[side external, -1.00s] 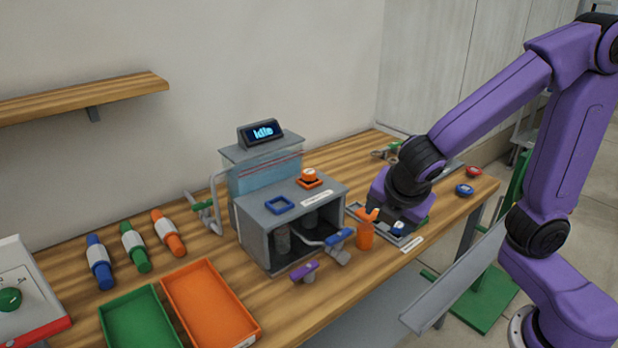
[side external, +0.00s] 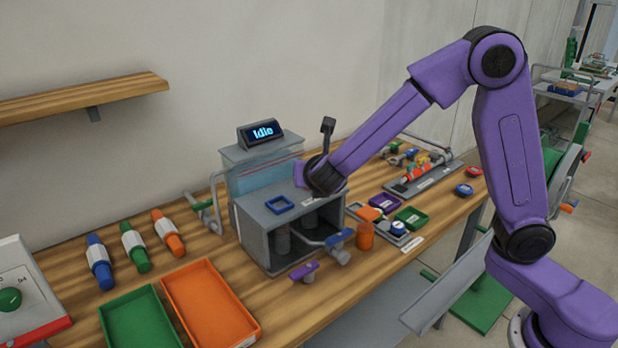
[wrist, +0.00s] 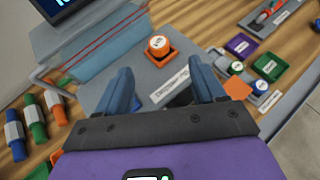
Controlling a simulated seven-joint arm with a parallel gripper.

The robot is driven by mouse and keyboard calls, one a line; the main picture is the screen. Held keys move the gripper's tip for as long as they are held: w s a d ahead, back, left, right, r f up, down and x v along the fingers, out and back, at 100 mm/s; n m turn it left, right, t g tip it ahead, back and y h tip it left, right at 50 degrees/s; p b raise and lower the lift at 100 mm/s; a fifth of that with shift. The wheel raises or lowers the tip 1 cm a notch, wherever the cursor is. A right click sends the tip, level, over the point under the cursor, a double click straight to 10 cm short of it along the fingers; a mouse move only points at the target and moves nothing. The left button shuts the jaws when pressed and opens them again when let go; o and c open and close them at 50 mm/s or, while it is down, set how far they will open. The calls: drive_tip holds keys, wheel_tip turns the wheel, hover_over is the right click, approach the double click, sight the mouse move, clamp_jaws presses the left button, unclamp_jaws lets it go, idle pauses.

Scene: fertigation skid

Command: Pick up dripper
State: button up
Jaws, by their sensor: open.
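A round orange dripper (wrist: 158,44) with a white top sits in an orange square holder (wrist: 172,57) on top of the grey cabinet (wrist: 145,75). In the side view my wrist hides it. My gripper (wrist: 160,66) is open and empty above the cabinet top. In the wrist view the dripper shows beyond the fingertips, roughly centred between them. Similar round pieces lie to the right: a green one (wrist: 236,68) and a blue one (wrist: 260,87). Another blue one (side external: 464,189) and a red one (side external: 473,172) lie near the bench's right end.
An empty blue square holder (side external: 280,204) is on the cabinet (side external: 252,232). A display reading "Idle" (side external: 263,132) stands on the tank behind. Purple (side external: 385,202) and green (side external: 411,217) small trays and an orange cup (side external: 365,237) stand right of the cabinet.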

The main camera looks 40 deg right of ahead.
drive_tip(key=x, duration=1)
drive_tip(key=shift+w+f, duration=0.15)
drive_tip(key=shift+w, duration=0.05)
drive_tip(key=shift+c, duration=0.3)
drive_tip(key=c, duration=1.1)
drive_tip(key=shift+a, duration=0.1)
drive_tip(key=shift+c, duration=0.2)
